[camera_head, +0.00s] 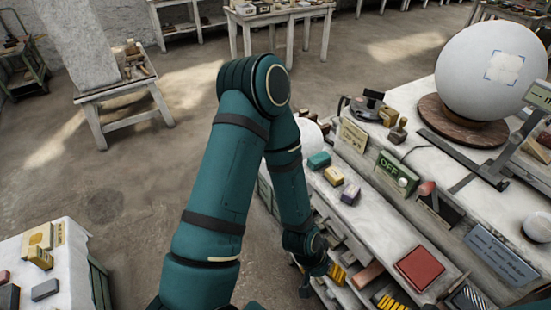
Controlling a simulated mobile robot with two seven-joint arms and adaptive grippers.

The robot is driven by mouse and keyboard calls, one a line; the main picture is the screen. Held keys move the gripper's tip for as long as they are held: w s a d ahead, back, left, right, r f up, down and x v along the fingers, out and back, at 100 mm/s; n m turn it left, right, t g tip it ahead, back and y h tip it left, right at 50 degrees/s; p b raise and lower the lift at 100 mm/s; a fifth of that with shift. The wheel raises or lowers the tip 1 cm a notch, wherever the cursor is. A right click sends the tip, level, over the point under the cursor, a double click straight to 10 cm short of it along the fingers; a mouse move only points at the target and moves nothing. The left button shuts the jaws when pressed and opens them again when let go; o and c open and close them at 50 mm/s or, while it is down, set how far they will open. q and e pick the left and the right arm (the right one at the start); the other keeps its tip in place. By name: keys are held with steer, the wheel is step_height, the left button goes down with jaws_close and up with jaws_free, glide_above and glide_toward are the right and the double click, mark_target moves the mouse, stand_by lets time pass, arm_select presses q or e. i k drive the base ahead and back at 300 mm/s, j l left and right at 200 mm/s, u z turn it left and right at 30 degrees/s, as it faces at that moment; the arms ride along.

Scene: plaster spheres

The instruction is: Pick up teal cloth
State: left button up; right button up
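A small teal folded-looking piece (318,160) lies near the left edge of the white workbench (378,222), beside a yellow block. It may be the teal cloth, but it is too small to be sure. My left arm rises from the bottom, bends at the elbow and reaches down along the bench's left side. My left gripper (306,286) is low beside the bench shelves, below and apart from the teal piece. It is dark and small, and its fingers are not clear. My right gripper is not in view.
A large white sphere (490,68) rests on a round wooden base (463,122) at the back right. A red block (419,268), a green OFF sign (396,172) and a grey metal gauge stand on the bench. Open floor (110,200) lies left of my arm.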

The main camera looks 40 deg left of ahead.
mark_target(322, 160)
steer(key=j+u, duration=0.1)
steer(key=u, duration=0.65)
steer(key=k+j, duration=0.05)
